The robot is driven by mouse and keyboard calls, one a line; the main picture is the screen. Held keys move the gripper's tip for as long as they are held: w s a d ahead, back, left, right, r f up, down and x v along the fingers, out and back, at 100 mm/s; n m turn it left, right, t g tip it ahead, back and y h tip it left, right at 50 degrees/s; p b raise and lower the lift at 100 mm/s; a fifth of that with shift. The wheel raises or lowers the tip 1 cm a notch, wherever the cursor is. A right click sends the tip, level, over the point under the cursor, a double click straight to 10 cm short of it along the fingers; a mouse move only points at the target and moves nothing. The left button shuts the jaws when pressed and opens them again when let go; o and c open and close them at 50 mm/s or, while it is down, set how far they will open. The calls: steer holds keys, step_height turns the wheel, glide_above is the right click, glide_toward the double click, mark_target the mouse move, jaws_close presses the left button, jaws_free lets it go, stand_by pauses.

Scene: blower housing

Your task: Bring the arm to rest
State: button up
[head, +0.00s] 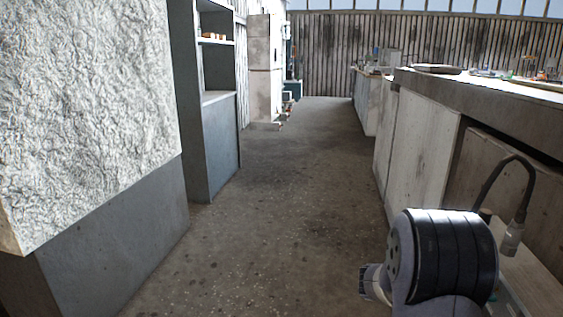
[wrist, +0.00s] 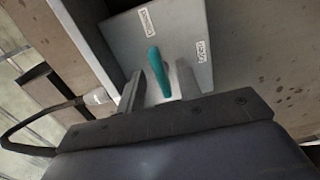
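In the wrist view my gripper (wrist: 164,66) has its two grey fingers apart. A teal lever or handle (wrist: 158,70) shows between them, in front of a light grey panel (wrist: 190,25) with two small white labels. The lever looks close to the left finger, but a gap shows on its right side, and I see no grip on it. In the head view my arm is bent at the lower right, beside the counter, and the gripper is not visible there.
A long counter (head: 490,88) with worn cabinet fronts runs along the right, close to my arm. A rough white block on a grey base (head: 110,235) stands at the left, with a grey shelf unit (head: 215,145) beyond. The concrete floor (head: 290,190) between is clear.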

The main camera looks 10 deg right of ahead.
steer(key=shift+s+d, duration=0.15)
steer(key=shift+d, duration=0.4)
steer(key=p+v, duration=0.3)
steer(key=v, duration=0.7)
steer(key=s+d+n+p, duration=0.3)
steer(key=d+n+p, duration=0.4)
steer(key=d, duration=0.2)
steer(key=shift+d+r, duration=0.25)
steer(key=shift+r, duration=0.1)
steer(key=shift+n, duration=0.3)
stand_by(0.4)
